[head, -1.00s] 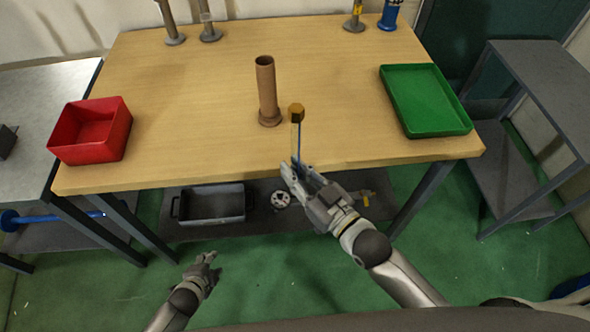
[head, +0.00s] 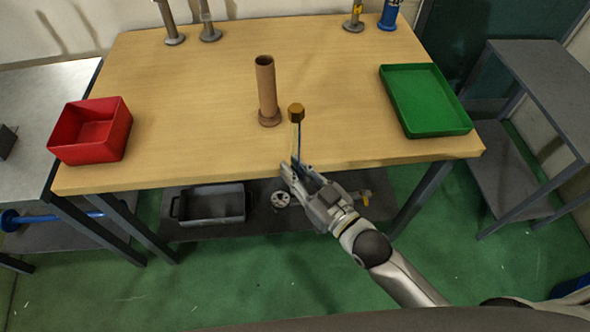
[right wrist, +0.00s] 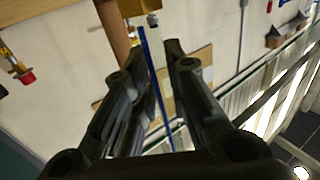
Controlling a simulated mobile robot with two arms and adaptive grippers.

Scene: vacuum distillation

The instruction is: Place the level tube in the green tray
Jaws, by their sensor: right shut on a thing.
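The level tube (head: 297,135) is a slim upright tube with a brass hexagonal cap and a blue strip. My right gripper (head: 294,168) is shut on its lower part at the table's front edge. In the right wrist view, the blue strip of the level tube (right wrist: 152,70) runs between the two fingers. The tube's lower end is hidden by the gripper. The green tray (head: 463,128) lies on the right side of the table and looks empty. My left gripper is out of view.
A brown upright cylinder (head: 267,90) with a flanged foot stands just left of the tube. A red bin (head: 70,152) sits at the table's left. Metal stands (head: 174,38) and a blue-based piece (head: 389,17) line the back.

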